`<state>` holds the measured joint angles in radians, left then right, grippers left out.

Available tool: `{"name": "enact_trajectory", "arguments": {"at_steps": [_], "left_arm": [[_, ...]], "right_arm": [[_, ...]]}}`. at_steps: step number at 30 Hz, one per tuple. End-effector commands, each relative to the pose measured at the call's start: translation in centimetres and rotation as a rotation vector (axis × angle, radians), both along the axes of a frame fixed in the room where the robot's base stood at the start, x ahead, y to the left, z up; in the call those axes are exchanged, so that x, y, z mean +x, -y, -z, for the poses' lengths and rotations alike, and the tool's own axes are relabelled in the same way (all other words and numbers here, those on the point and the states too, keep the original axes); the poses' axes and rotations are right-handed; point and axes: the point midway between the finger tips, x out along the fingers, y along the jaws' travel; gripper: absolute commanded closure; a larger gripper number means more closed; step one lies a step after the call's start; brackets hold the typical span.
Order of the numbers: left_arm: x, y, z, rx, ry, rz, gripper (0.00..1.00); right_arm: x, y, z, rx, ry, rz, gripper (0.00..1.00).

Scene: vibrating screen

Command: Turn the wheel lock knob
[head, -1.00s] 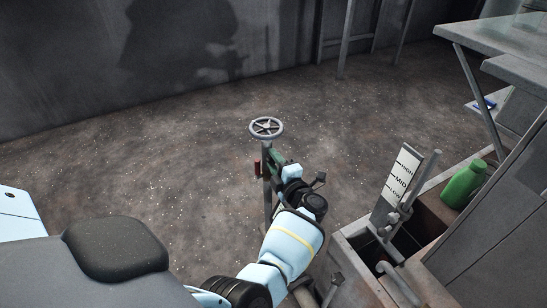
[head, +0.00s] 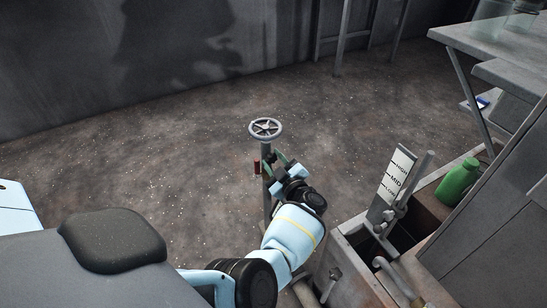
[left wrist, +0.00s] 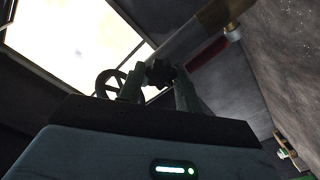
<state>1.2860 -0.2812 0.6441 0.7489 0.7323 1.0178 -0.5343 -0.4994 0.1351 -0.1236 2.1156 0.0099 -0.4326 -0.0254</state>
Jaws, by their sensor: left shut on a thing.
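A grey spoked handwheel (head: 266,128) tops a thin upright post (head: 267,192). It also shows dark in the left wrist view (left wrist: 106,83). My left gripper (head: 279,164) is at the post just below the wheel. In the left wrist view, its two green fingers (left wrist: 160,85) are shut on a small dark lobed knob (left wrist: 160,71), the wheel lock knob. The knob is hidden behind the gripper in the head view. A red grip (head: 256,167) sticks out on the post's left side and shows red in the left wrist view (left wrist: 208,52). My right gripper is out of view.
Right of the post stands a metal box with a HIGH/MID/LOW gauge plate (head: 393,185) and a lever (head: 415,182). A green bottle (head: 459,180) stands behind it. A grey table (head: 490,50) is at upper right. The floor left of the post is clear.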

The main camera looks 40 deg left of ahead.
Motion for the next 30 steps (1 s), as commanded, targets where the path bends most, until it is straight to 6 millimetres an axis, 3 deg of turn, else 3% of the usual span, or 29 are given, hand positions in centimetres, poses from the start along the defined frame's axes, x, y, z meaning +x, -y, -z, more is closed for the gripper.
{"name": "enact_trajectory", "arguments": {"at_steps": [22, 23, 27, 30], "left_arm": [[-0.2, 0.09, 0.35, 0.031, -0.09, -0.002, 0.89], [-0.2, 0.09, 0.36, 0.031, -0.09, -0.002, 0.65], [-0.16, 0.07, 0.29, 0.032, -0.09, -0.002, 0.46], [-0.11, 0.04, 0.19, 0.033, -0.088, -0.001, 0.45]], "right_arm": [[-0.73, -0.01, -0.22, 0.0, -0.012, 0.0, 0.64], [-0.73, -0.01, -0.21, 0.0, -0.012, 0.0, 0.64], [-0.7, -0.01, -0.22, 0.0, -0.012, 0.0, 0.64], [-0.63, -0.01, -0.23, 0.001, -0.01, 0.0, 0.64]]}}
